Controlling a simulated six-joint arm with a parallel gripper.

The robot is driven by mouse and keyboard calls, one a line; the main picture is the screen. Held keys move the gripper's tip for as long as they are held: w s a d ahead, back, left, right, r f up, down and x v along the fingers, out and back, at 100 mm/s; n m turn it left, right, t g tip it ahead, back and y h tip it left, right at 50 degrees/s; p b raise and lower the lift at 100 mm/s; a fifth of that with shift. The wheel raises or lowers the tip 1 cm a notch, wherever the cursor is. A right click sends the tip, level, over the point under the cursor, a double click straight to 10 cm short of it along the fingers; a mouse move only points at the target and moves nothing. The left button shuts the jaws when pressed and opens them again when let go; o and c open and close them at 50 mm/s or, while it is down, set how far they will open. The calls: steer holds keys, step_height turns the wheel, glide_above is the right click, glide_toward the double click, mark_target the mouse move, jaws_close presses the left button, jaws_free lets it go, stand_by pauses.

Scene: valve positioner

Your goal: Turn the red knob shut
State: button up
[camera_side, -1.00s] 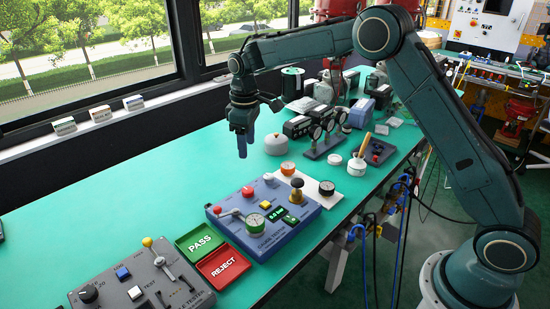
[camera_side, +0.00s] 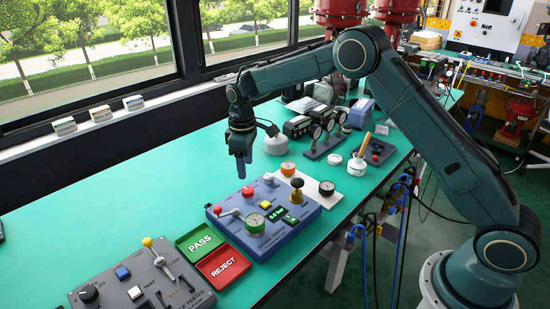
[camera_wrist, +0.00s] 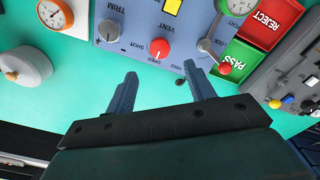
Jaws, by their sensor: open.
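The red knob (camera_wrist: 160,49) sits on the blue-grey panel (camera_wrist: 140,20), with OPEN and SHUT lettering beside it in the wrist view. In the side view the red knob (camera_side: 247,191) is at the back edge of the panel (camera_side: 285,225). My gripper (camera_side: 242,178) hangs fingers down, above and slightly behind the knob. In the wrist view my gripper (camera_wrist: 161,80) shows two fingers spread apart with nothing between them. The knob appears beyond the fingertips, between their lines, and apart from them.
On the same panel are a red-tipped lever (camera_side: 230,212), a yellow button (camera_side: 265,206), a gauge (camera_side: 255,223) and a brass knob (camera_side: 297,184). Green PASS (camera_side: 201,242) and red REJECT (camera_side: 223,265) trays lie left of it. A white round pot (camera_side: 276,145) stands behind.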

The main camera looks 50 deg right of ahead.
mark_target(247, 190)
step_height(247, 190, down, 9)
steer(key=shift+r, duration=0.2)
stand_by(0.4)
steer(key=c, duration=1)
